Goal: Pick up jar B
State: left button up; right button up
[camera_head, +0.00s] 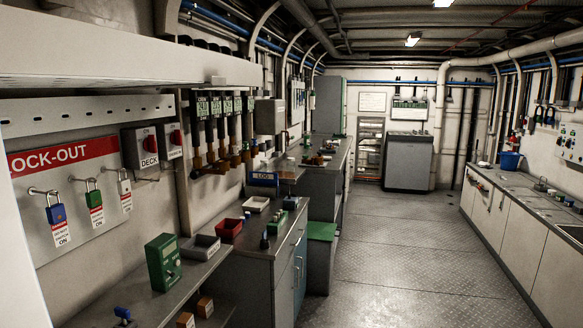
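I cannot make out any jar marked B in the head view. Small items stand on the left-hand counters, too small to identify. Among them is a small dark upright object (265,241) on the grey cabinet top beside the red bin. Neither of my grippers shows in this view.
A lock-out board (85,190) with padlocks hangs at the left. Below it, a bench holds a green box (163,262) and a grey tray (201,248). A red bin (229,229) stands beyond. The right counter holds a blue bucket (510,160). The aisle floor (390,250) is clear.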

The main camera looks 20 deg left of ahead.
aim_at(290, 165)
jog(key=i+u, duration=0.1)
jog(key=i, duration=2.15)
